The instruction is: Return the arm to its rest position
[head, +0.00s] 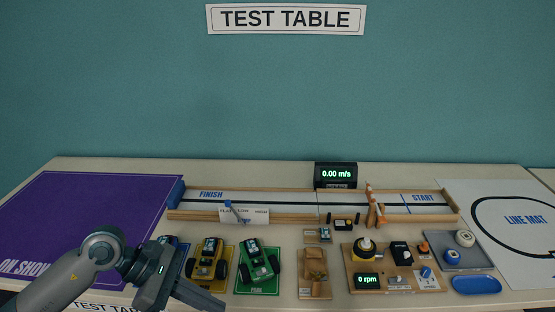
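My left arm comes in from the lower left, and its gripper (205,298) is low over the front edge of the table (290,168). The gripper is seen from behind and the side, so I cannot tell whether its fingers are open or shut. No held object shows at it. It partly covers a blue mat and the item there, left of the yellow car (207,262). My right gripper is not in view.
A green car (259,262) sits right of the yellow one. Behind them runs a wooden-railed track (290,198) with a speed display (336,175). A motor board (367,281), grey tray (484,256) and blue dish (476,285) stand right. The purple mat (90,215) looks bare.

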